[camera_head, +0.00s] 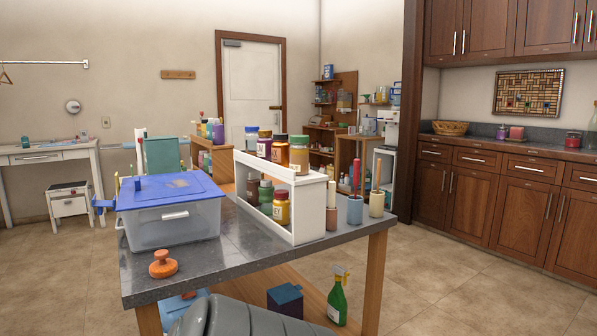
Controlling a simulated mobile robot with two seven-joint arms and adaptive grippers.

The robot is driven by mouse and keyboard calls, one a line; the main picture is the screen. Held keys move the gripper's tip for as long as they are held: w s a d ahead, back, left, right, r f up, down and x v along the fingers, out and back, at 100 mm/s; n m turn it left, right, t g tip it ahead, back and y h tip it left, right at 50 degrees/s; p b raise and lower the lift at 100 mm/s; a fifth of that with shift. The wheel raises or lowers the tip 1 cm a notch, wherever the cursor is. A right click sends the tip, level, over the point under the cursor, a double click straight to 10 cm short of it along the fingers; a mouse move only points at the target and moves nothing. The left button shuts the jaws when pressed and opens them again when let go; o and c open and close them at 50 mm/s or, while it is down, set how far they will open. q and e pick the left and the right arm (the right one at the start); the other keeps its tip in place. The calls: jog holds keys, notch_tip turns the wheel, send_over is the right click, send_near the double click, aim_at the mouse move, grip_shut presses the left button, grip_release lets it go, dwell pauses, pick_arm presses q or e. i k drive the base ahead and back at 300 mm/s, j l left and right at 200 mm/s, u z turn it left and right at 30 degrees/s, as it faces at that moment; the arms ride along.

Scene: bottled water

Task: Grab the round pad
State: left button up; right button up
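The orange round pad (163,265), with a knob-like handle on top, lies on the near left part of the grey tabletop (245,253). It stands in front of the blue-lidded bin and apart from it. Nothing covers the pad. Neither of my grippers shows in the head view.
A clear bin with a blue lid (172,222) stands behind the pad. A white shelf (308,212) with several jars is to its right, beside upright holders with sticks. A green spray bottle (338,300) and a dark blue-topped box (285,301) are below. Open floor lies right.

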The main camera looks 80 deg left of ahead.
aim_at(164, 267)
jog(key=k+j+u, duration=0.15)
jog(key=u, duration=0.3)
jog(key=k+j+u, duration=0.2)
jog(key=u, duration=0.25)
jog(key=k+j+u, duration=0.1)
jog(key=j+u, duration=0.15)
jog(key=u, duration=0.2)
jog(key=k+j+u, duration=0.15)
jog(key=j+u, duration=0.2)
jog(key=j, duration=0.15)
jog(key=j+u, duration=0.35)
jog(key=j, duration=0.2)
jog(key=j+u, duration=0.2)
jog(key=j, duration=2)
